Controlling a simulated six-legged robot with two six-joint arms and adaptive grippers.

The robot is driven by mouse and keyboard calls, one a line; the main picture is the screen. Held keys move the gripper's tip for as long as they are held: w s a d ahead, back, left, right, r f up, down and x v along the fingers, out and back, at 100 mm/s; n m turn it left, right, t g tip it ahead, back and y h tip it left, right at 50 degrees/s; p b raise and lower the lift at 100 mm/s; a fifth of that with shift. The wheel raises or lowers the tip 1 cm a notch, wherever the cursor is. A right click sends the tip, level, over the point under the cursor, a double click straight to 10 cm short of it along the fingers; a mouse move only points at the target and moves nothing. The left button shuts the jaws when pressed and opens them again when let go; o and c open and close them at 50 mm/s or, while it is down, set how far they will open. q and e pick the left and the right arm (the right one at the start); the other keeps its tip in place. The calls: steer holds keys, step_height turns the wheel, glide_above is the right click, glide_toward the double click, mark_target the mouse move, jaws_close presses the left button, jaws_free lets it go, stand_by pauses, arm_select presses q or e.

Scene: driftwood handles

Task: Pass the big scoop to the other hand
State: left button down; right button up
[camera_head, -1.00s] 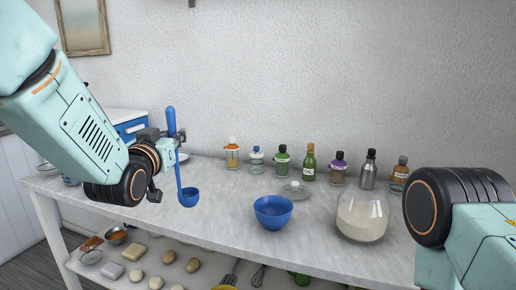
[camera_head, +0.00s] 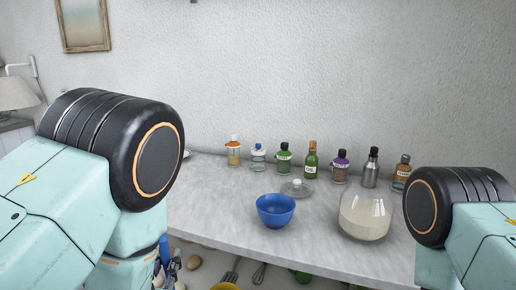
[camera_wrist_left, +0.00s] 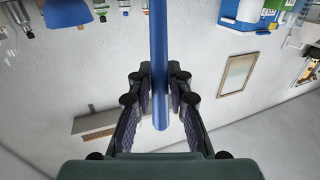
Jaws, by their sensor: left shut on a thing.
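The big scoop's blue handle (camera_wrist_left: 158,40) runs between the two fingers of my left gripper (camera_wrist_left: 160,85) in the left wrist view, and the gripper is shut on it. In the head view a short piece of the blue handle (camera_head: 163,250) shows low at the left, beside dark parts of my left gripper (camera_head: 176,266). My left arm hides much of that area. The scoop's cup cannot be made out for certain. My right arm is at the right edge of the head view, and its gripper is out of view.
A blue bowl (camera_head: 275,210) and a glass jar of pale powder (camera_head: 366,214) stand on the counter (camera_head: 225,220). Several bottles, including a green one (camera_head: 311,162), line the wall. A lower shelf holds an egg-like item (camera_head: 194,262) and utensils.

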arm_select(q)
steer(key=s+f+b, duration=0.3)
steer(key=f+b, duration=0.1)
steer(key=f, duration=0.4)
steer(key=shift+s+d, duration=0.15)
steer(key=shift+s, duration=0.05)
steer(key=shift+w, duration=0.1)
